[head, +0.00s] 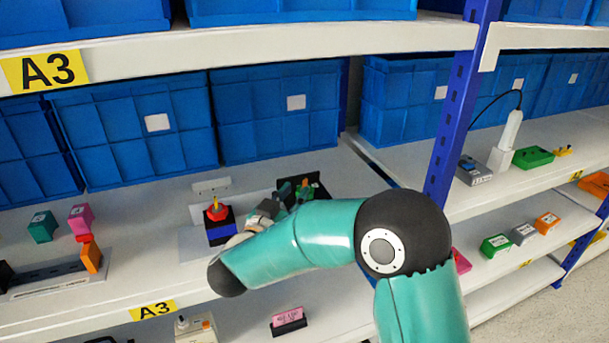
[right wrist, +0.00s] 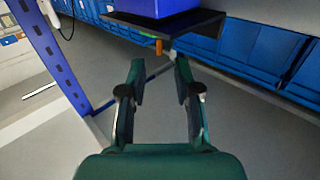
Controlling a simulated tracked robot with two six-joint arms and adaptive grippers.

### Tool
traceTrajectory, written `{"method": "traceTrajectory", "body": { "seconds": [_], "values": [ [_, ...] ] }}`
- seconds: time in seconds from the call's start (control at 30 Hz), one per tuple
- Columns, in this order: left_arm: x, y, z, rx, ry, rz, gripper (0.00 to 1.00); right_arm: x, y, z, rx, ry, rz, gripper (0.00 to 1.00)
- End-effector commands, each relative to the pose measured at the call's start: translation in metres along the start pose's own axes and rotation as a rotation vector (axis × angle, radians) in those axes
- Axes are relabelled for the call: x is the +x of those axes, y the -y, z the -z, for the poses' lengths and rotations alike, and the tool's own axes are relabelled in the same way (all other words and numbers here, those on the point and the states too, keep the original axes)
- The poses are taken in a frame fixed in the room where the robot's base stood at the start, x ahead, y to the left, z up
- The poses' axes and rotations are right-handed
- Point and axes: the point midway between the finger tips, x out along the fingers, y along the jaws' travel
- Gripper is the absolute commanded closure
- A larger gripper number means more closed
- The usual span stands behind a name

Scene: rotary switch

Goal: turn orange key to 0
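The orange key (right wrist: 158,46) shows in the right wrist view as a small upright orange piece below a dark plate (right wrist: 190,27) with a blue block on it. My right gripper (right wrist: 159,65) is open, with its two green fingers apart and the key just beyond and between the tips. No contact is visible. In the head view the right gripper (head: 304,190) is over the middle shelf beside a black panel (head: 318,163), and a small orange spot shows between its fingers. The key's pointing and the 0 mark cannot be read. My left gripper is not in view.
A red knob with a yellow top (head: 217,210) on a blue and black box stands left of the gripper. Blue crates (head: 280,113) line the back. A blue shelf post (head: 462,115) stands at right. Pink and green blocks (head: 41,226) are at far left.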

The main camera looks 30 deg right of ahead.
Motion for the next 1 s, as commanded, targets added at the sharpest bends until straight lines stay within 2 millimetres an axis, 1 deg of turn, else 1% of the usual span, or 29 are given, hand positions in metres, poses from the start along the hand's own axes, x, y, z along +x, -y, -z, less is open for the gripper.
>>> {"method": "traceTrajectory", "body": {
  "seconds": [0.03,0.1,0.2,0.3,0.4,0.5,0.77,0.8,0.93,0.97,1.0],
  "values": [
    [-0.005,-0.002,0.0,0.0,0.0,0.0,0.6,0.012,-0.001,0.002,-0.002,0.0,-0.005,0.68],
    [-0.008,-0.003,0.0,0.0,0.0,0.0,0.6,0.025,-0.001,0.002,-0.002,0.0,-0.003,0.68],
    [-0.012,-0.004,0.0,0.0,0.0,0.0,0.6,0.041,0.0,0.002,-0.001,0.0,-0.002,0.68],
    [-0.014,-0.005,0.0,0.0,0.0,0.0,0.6,0.053,0.001,0.001,-0.001,0.0,-0.001,0.68],
    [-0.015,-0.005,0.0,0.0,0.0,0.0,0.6,0.06,0.001,0.0,-0.001,0.0,0.0,0.68],
    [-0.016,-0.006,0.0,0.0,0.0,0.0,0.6,0.063,0.001,0.0,-0.001,0.0,0.001,0.68],
    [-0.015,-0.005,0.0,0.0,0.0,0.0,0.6,0.063,0.001,0.0,-0.001,0.0,0.002,0.68],
    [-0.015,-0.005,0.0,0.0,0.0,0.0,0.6,0.063,0.001,0.0,-0.001,0.0,0.002,0.74],
    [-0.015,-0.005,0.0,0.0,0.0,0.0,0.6,0.063,0.001,0.0,-0.001,0.0,0.002,0.96],
    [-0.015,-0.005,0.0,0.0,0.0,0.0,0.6,0.063,0.001,0.0,-0.001,0.0,0.002,1.0],
    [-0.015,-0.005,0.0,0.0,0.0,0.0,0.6,0.063,0.001,0.0,-0.001,-0.001,0.002,1.0]
  ]
}}
